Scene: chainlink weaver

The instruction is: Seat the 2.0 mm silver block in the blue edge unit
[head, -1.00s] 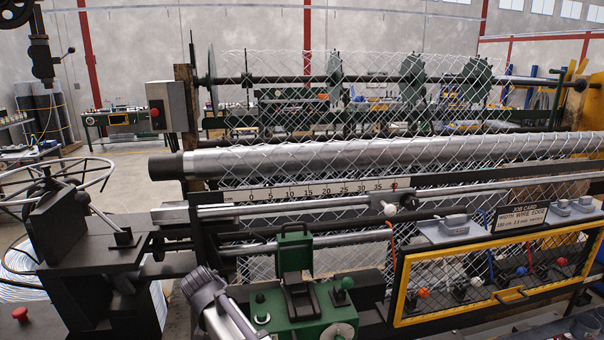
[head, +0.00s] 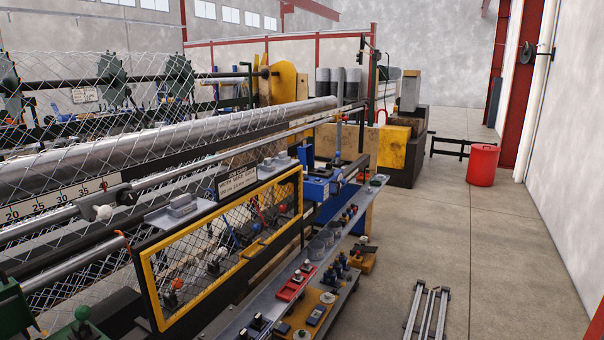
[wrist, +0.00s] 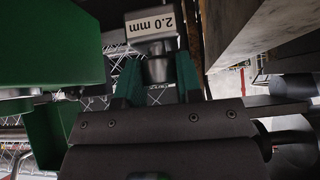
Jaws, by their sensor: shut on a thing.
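The 2.0 mm silver block (wrist: 153,46) shows in the wrist view, with its white "2.0 mm" label upside down. My gripper (wrist: 158,74) is shut on the block's narrower stem, between two green finger pads. The blue edge unit (head: 321,187) stands in the head view at the right end of the yellow-framed mesh guard. Its seat is too small to make out. My gripper and the held block are not in the head view, so their distance from the blue unit cannot be told.
In the wrist view a green housing (wrist: 52,45) is close on the left and a grey beam (wrist: 250,38) close on the right. In the head view a yellow-framed guard (head: 222,248) and a parts shelf (head: 340,229) run beside the machine. The floor (head: 450,240) at right is mostly clear.

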